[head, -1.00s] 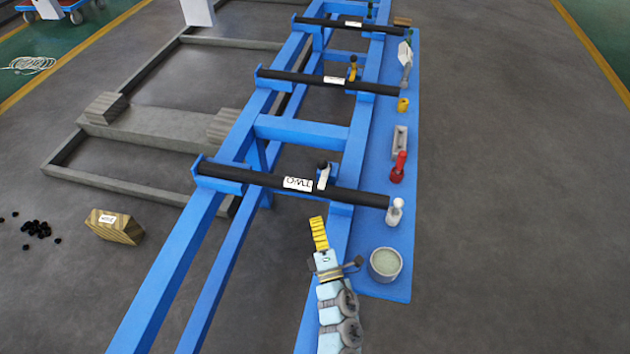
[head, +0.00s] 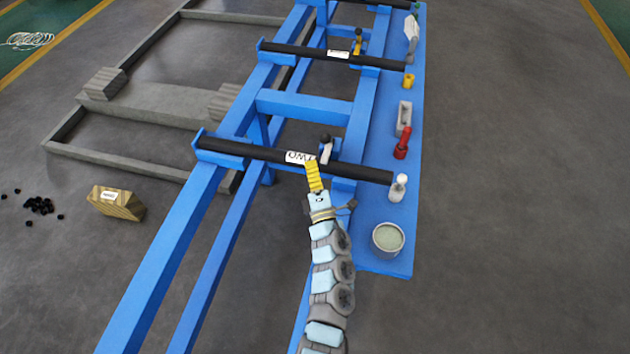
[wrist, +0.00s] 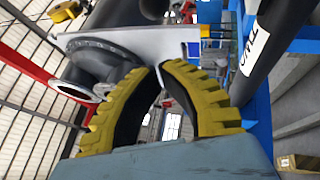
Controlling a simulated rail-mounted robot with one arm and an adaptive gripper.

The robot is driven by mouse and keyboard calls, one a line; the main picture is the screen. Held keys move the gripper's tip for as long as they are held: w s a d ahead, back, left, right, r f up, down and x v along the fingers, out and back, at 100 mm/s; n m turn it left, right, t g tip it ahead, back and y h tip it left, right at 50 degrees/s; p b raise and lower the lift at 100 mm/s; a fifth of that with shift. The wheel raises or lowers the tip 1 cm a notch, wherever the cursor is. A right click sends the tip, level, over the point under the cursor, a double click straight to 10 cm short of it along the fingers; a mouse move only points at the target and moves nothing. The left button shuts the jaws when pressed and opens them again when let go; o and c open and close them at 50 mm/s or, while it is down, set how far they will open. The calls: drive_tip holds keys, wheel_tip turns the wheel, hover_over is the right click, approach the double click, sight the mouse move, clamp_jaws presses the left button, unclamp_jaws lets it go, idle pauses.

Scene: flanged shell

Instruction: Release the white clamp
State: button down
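The white clamp (head: 325,152) is a small upright lever with a black knob on top, at the black tube marked TWO (head: 235,150). My gripper (head: 311,163), with yellow ribbed fingers, is just left of and nearer than the clamp, its tips overlapping the tube's label in the head view. In the wrist view the two fingertips (wrist: 158,68) come close together and look shut, with no held thing visible. A pale plate (wrist: 120,40) lies past the tips; I cannot tell whether it belongs to the clamp or whether they touch.
The tube lies across a blue frame (head: 170,255). A blue shelf (head: 400,265) to the right bears a grey pot (head: 388,239), a white-topped bottle (head: 398,188) and a red item (head: 402,143). A wooden block (head: 115,202) lies on the floor; the floor at right is clear.

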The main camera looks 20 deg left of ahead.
sight(327, 142)
drive_tip(key=shift+w+a+r+b, duration=0.1)
drive_tip(key=shift+w+r+b, duration=0.15)
drive_tip(key=shift+w, duration=0.55)
drive_tip(key=shift+w+d+r+b, duration=0.1)
drive_tip(key=shift+w+r, duration=0.2)
drive_tip(key=shift+w, duration=0.5)
drive_tip(key=shift+w+a+r+b, duration=0.1)
drive_tip(key=shift+w+r+b, duration=0.15)
drive_tip(key=shift+w, duration=0.55)
drive_tip(key=shift+r+p, duration=0.25)
drive_tip(key=shift+p, duration=0.15)
drive_tip(key=shift+w+r+p, duration=0.2)
drive_tip(key=shift+w+p, duration=0.05)
drive_tip(key=shift+p, duration=0.45)
